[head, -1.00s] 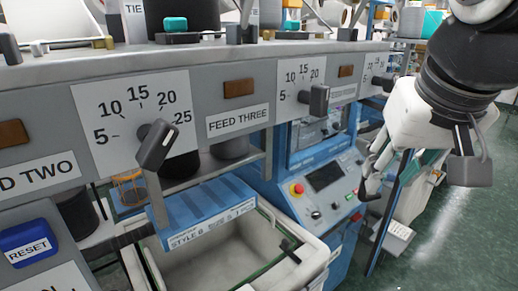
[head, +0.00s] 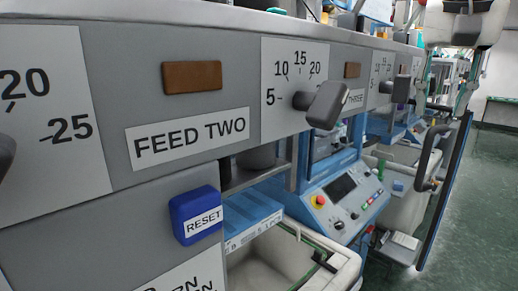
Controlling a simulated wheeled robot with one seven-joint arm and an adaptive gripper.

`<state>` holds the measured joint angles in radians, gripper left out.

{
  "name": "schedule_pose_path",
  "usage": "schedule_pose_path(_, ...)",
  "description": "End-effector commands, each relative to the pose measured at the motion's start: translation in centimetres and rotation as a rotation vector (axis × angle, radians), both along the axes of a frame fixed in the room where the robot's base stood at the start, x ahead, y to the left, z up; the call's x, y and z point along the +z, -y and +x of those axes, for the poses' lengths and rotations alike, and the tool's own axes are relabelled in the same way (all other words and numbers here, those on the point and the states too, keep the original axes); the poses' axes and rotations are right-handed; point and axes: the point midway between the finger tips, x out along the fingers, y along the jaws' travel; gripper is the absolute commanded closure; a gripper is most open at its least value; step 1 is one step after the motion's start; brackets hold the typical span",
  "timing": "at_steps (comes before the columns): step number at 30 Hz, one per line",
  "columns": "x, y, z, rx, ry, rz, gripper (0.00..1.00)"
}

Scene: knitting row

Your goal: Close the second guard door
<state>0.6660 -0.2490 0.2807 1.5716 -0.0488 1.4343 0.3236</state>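A guard door (head: 447,195) stands on the right in the head view. It is a tall dark panel with a blue edge, seen nearly edge-on, and it sticks out from the machine row into the aisle. A grey curved handle (head: 428,158) shows on its left side. No fingers of mine can be made out at the handle, and I cannot see my gripper clearly anywhere. A pale body with a dark lower edge (head: 465,25) shows above the door at the top right; I cannot tell what it is.
The grey feed panel (head: 100,170) fills the left, with a blue RESET button (head: 195,214) and a dark knob (head: 327,105) jutting out. A blue control console (head: 340,195) and a white bin (head: 340,262) stand below. Green floor (head: 480,215) lies open at the right.

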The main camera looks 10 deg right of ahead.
Motion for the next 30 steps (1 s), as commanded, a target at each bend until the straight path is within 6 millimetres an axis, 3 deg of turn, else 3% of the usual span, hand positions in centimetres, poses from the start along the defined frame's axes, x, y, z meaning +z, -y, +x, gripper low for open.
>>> schedule_pose_path(18,-9.9,2.6,3.0,0.001,-0.004,0.001,0.67)
schedule_pose_path(24,-11.8,3.1,3.7,0.001,-0.002,-0.001,0.67)
schedule_pose_path(30,-12.4,3.2,3.9,0.002,-0.001,0.000,0.67)
